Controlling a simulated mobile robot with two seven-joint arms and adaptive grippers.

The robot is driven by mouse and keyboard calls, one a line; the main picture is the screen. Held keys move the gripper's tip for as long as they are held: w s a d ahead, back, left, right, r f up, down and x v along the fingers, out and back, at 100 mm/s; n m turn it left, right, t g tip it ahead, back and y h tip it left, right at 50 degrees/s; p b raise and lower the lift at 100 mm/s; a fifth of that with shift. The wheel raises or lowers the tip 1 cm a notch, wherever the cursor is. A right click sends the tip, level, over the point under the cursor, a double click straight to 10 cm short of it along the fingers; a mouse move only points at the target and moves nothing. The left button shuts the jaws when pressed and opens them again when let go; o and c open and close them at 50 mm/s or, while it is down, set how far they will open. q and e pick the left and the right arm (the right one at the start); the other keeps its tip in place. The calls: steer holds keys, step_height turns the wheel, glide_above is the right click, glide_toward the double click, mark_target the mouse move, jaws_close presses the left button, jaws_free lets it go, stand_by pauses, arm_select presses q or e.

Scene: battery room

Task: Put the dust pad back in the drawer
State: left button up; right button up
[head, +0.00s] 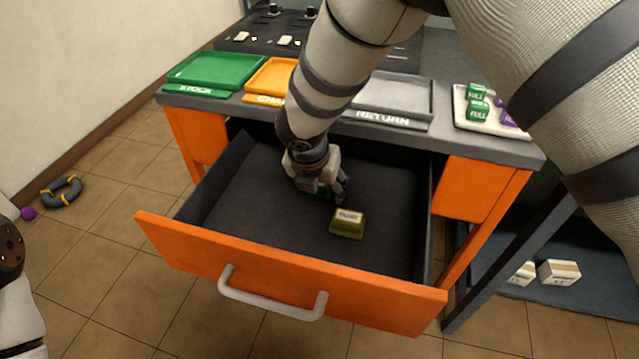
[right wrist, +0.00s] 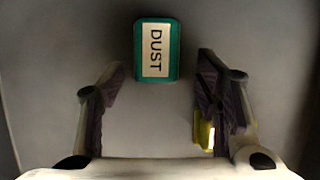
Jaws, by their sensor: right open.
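The dust pad (right wrist: 158,50) is a small teal block with a white label reading DUST. My right gripper reaches down inside the drawer. In the right wrist view its fingers (right wrist: 155,100) are spread wide and empty, with the pad ahead of the gap between them, apart from both. My left gripper is not in view.
A yellow-green labelled block (head: 347,222) stands in the drawer close to my right gripper; part shows behind one finger in the wrist view (right wrist: 204,134). Green (head: 215,70), orange (head: 268,76) and grey (head: 395,97) trays stand on the worktop above. The drawer's front is clear.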

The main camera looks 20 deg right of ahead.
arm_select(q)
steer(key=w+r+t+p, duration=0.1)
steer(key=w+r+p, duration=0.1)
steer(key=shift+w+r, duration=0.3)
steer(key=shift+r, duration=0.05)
arm_select(e)
steer(key=v, duration=1.2)
steer(key=shift+r, duration=0.2)
steer(key=shift+d, duration=0.1)
